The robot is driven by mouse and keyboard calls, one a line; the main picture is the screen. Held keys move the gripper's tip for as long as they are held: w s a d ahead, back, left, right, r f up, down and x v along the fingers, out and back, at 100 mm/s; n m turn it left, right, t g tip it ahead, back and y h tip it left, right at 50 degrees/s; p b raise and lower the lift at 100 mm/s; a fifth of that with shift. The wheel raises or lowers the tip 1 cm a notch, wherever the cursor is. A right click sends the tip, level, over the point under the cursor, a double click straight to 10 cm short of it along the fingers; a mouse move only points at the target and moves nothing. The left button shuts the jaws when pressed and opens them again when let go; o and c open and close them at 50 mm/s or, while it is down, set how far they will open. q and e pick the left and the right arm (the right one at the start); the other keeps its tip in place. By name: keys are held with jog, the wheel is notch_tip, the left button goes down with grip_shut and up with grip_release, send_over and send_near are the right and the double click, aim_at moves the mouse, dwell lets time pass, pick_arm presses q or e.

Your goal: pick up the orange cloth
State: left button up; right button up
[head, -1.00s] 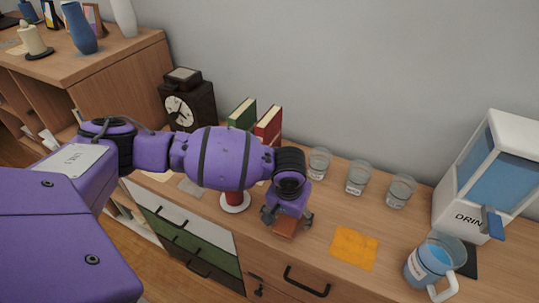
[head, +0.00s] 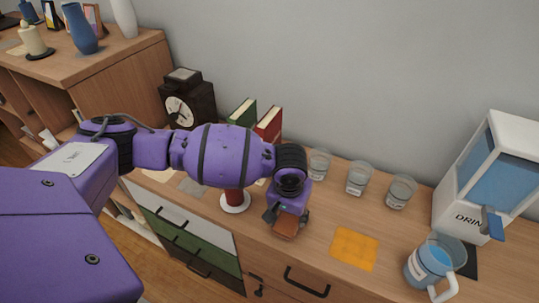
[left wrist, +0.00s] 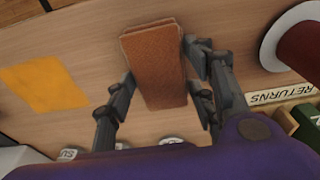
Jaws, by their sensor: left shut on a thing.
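The orange cloth (head: 354,248) lies flat on the wooden counter, a yellow-orange square to the right of my left gripper (head: 286,218). It also shows flat at the left of the left wrist view (left wrist: 45,87). My left gripper is shut on a brown, folded, wallet-like thing (head: 286,226), which shows between its fingers in the left wrist view (left wrist: 153,66). I cannot tell whether the brown thing still touches the counter. My right gripper is not in view.
Several clear glasses (head: 357,178) stand behind the cloth. A jug (head: 430,261) of blue liquid and a drink dispenser (head: 492,184) are at the right. A red object (head: 234,197) on a white base, books (head: 269,122) and a clock (head: 187,101) stand left and behind.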

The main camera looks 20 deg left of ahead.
pick_arm(q)
jog(key=s+d+r+p, duration=0.2)
jog(key=s+r, duration=1)
jog(key=s, duration=0.1)
jog(key=shift+s, duration=0.4)
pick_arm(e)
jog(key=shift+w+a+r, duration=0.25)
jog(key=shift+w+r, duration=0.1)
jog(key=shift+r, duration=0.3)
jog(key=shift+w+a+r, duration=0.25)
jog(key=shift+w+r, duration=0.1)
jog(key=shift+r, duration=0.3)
